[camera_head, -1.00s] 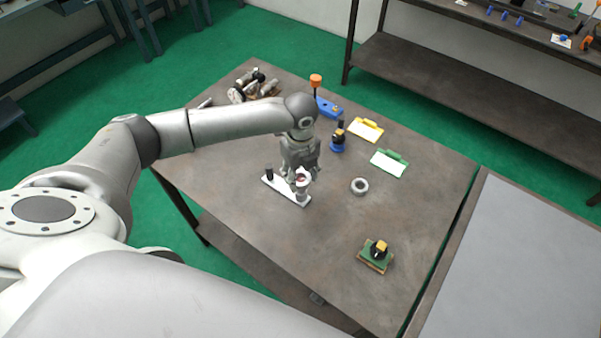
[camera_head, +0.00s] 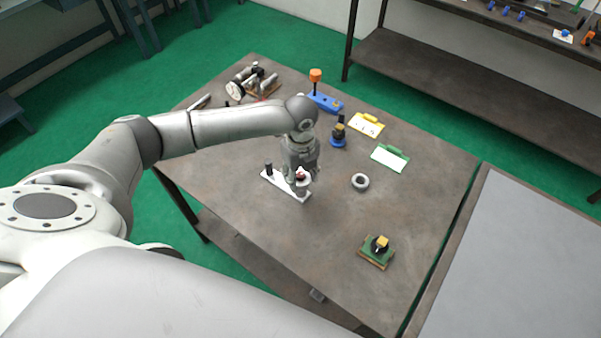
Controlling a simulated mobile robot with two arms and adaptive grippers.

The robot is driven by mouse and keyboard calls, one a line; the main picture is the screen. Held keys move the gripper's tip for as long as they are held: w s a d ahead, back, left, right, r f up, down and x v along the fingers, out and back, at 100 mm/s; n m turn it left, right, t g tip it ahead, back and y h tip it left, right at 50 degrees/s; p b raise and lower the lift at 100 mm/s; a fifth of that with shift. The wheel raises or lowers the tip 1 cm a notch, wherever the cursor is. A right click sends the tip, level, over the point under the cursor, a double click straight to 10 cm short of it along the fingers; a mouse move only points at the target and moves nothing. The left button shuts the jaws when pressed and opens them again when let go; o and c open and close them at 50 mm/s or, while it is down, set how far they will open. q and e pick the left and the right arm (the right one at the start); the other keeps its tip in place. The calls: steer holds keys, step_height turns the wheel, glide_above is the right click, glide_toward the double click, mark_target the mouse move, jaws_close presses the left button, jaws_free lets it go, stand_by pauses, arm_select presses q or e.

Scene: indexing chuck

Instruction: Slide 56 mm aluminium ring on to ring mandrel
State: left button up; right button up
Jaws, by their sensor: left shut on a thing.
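My left gripper (camera_head: 301,178) reaches down above a pale base plate on the table. It is shut on a small pale ring (camera_head: 302,184), which the fingers partly hide; a reddish spot shows between them. The base plate (camera_head: 281,185) has a dark upright post (camera_head: 268,168) at its left end and a grey post (camera_head: 302,194), likely the mandrel, below the gripper. I cannot tell whether the held ring is around the grey post or just above it. Another grey ring (camera_head: 360,181) lies flat on the table to the right. My right gripper is not in view.
On the table (camera_head: 340,235) are a green block with a yellow-and-black part (camera_head: 377,250), a blue-based fixture (camera_head: 338,137), a blue stand with an orange knob (camera_head: 322,100), yellow (camera_head: 366,125) and green (camera_head: 389,158) clipboards, and metal parts (camera_head: 256,82) at the back. The right front is mostly clear.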

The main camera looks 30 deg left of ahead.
arm_select(q)
steer(key=shift+f+b, duration=0.4)
steer(key=shift+f, duration=0.45)
steer(key=o, duration=1.1)
steer(key=shift+r, duration=0.15)
step_height(320, 180, up, 12)
steer(key=shift+f, duration=0.1)
steer(key=shift+f, duration=0.1)
